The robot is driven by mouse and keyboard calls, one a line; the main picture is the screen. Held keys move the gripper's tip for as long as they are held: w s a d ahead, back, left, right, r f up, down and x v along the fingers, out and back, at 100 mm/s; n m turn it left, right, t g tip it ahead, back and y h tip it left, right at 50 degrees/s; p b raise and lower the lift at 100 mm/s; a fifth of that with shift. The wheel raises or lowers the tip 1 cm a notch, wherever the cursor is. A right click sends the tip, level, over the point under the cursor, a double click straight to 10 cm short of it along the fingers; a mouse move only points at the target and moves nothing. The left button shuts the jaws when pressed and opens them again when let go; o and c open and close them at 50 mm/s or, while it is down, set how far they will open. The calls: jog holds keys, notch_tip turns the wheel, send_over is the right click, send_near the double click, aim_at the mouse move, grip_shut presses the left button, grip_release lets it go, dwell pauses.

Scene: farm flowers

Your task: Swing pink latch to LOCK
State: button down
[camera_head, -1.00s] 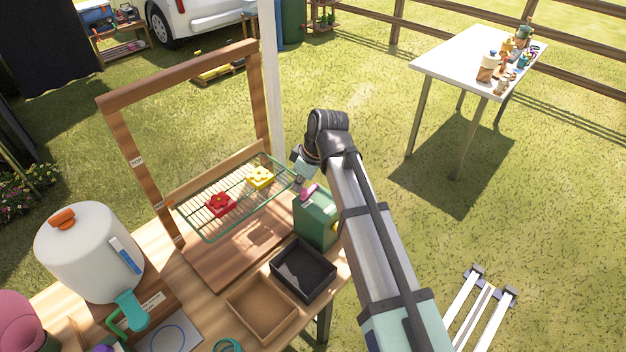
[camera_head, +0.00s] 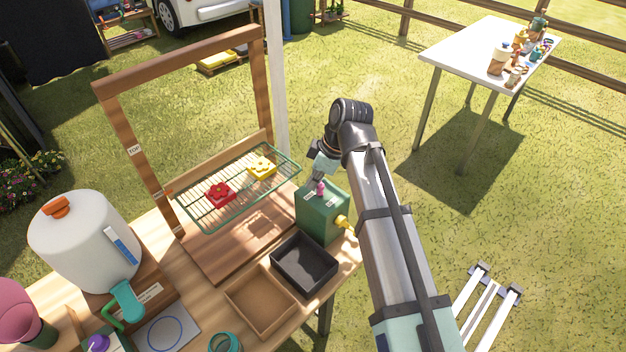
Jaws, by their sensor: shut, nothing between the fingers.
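The pink latch (camera_head: 321,188) stands on top of a green box (camera_head: 318,220) at the right end of the wooden bench. Small pale labels lie on the box top near it; their words are too small to read. My gripper (camera_head: 318,179) is shut and points down right at the latch. Its fingertips seem to touch or nearly touch the latch, and they partly hide it. I cannot tell which label the latch points to.
A yellow knob (camera_head: 343,222) sticks out at the box's right side. A green wire rack (camera_head: 228,200) with red and yellow flower pieces is to the left. A black tray (camera_head: 303,262) and a wooden tray (camera_head: 260,301) lie in front. Open grass is to the right.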

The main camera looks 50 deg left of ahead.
jog(key=shift+d, duration=0.1)
jog(key=shift+s+d, duration=0.15)
jog(key=shift+d, duration=0.55)
jog(key=w+r+p, duration=0.3)
jog(key=r+p, duration=0.2)
jog(key=r, duration=0.4)
jog(key=shift+w+d+r+p, duration=0.15)
jog(key=shift+d+r+p, duration=0.05)
jog(key=shift+d+p, duration=0.2)
